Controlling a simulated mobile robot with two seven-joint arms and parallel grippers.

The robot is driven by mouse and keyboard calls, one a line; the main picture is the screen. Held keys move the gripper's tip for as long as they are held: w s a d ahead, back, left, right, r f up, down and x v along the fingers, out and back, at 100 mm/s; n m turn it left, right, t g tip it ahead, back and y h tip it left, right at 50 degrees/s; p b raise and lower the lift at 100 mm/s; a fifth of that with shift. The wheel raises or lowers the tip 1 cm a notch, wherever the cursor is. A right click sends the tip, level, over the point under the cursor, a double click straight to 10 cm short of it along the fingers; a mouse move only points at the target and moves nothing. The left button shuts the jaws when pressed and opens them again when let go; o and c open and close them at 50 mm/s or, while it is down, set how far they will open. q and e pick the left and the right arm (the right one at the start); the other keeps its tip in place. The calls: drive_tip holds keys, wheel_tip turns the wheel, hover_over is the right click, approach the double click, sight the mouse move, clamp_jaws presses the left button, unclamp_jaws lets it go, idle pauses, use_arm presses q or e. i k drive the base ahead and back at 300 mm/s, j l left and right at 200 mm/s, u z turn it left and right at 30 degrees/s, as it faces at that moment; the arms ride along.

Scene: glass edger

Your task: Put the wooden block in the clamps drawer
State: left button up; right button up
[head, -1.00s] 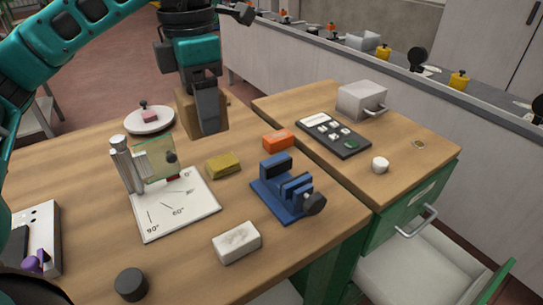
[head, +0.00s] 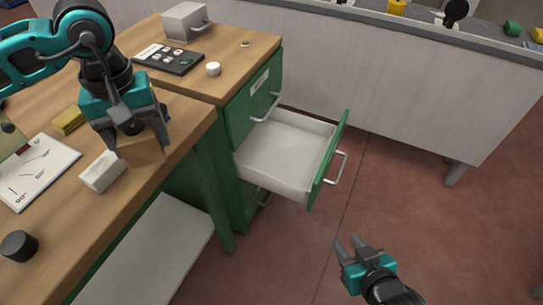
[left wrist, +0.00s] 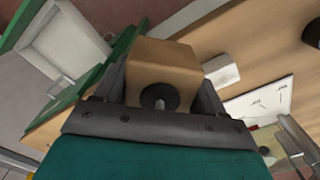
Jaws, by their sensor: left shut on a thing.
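The wooden block (head: 146,153) is a light brown cube. My left gripper (head: 136,138) is shut on it at the front edge of the workbench, beside a white block. In the left wrist view the wooden block (left wrist: 165,62) sits between the fingers, with a dark round part in front of it. A white drawer (head: 278,151) with a green front stands open and looks empty; it also shows in the left wrist view (left wrist: 62,42). Its label cannot be read, so I cannot tell if it is the clamps drawer. My right gripper (head: 347,244) is open and empty over the floor.
A closed drawer with a handle (head: 266,108) is above the open one. On the benches are a white block (head: 102,171), a black cylinder (head: 19,246), an angle sheet (head: 38,172), a yellow block (head: 69,120), a control panel (head: 168,58) and a white knob (head: 213,69).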

sight(292, 158)
drive_tip(key=i+l+u, duration=0.25)
drive_tip(key=l, duration=0.4)
drive_tip(key=i+l+u, duration=0.3)
drive_tip(key=l, duration=0.4)
drive_tip(key=i+l+u, duration=0.15)
drive_tip(key=l, duration=0.25)
drive_tip(key=i+l+u, duration=0.1)
drive_tip(key=l, duration=0.3)
drive_tip(key=i+l+u, duration=0.15)
drive_tip(key=l, duration=0.25)
